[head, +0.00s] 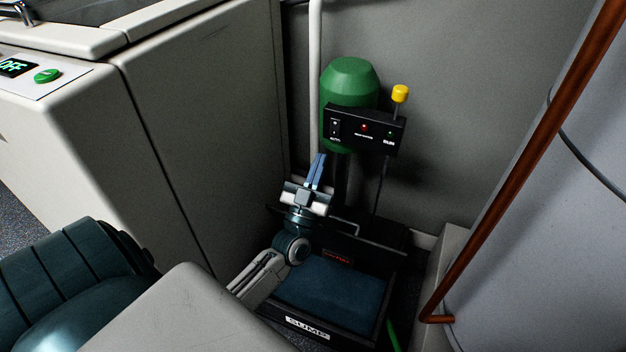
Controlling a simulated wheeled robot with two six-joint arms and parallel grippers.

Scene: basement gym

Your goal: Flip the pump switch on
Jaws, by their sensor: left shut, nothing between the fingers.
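The pump's black control box (364,129) is mounted in front of a green pump body (350,82) against the grey wall. A small rocker switch (335,128) sits at the left of its face above the word "AUTO". A red light (364,127) glows in the middle, and a small dim green spot (390,133) shows above a "RUN" label at the right. My left gripper (318,160) is shut and empty. Its fingertips point up, a little below and left of the switch, and look apart from the box. My right gripper is not in view.
A yellow-topped knob (400,93) stands above the box's right end. A black sump (320,322) with dark water lies below. A white pipe (315,70) and pale cabinet (200,120) are left; a copper pipe (530,150) and grey tank (575,200) are right.

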